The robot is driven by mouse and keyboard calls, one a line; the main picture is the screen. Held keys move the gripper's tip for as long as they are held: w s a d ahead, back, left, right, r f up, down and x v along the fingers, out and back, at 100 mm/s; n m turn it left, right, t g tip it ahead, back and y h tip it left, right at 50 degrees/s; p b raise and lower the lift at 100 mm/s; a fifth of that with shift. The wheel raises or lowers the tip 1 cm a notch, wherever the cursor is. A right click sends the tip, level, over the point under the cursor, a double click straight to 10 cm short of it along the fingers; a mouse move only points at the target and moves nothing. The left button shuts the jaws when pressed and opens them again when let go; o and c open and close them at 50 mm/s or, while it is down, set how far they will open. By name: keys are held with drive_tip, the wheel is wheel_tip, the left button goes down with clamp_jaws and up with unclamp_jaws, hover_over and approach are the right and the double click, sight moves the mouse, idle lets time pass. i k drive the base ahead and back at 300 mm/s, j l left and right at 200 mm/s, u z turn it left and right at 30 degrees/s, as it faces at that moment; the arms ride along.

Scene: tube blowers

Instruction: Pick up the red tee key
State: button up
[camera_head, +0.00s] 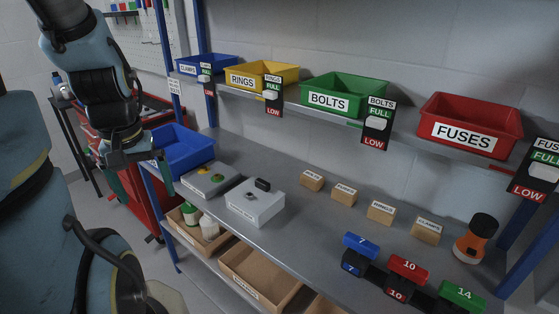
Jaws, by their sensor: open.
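The red tee key (408,269) has a red block handle marked 10. It sits in a black holder with a red 10 label (397,294) near the front right of the grey bench. A blue tee key (361,245) marked 7 stands to its left and a green one (461,296) marked 14 to its right. The key's shank is hidden. My gripper (136,172) is at the left, beyond the bench's left end and far from the red key. It is open, and nothing shows between its fingers.
An orange and black lamp-like object (476,238) stands behind the keys. Small cardboard boxes (381,212) line the back. A white box (256,204), a grey button box (211,180) and a blue bin (186,148) occupy the left. A shelf with bins (345,96) overhangs the back. Bench centre is clear.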

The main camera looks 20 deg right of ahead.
sight(407, 270)
drive_tip(key=k+z, duration=0.15)
drive_tip(key=z, duration=0.2)
drive_tip(key=k+l+z, duration=0.1)
drive_tip(key=z, duration=0.25)
drive_tip(key=k+l+z, duration=0.1)
drive_tip(key=z, duration=0.3)
drive_tip(key=l, duration=0.1)
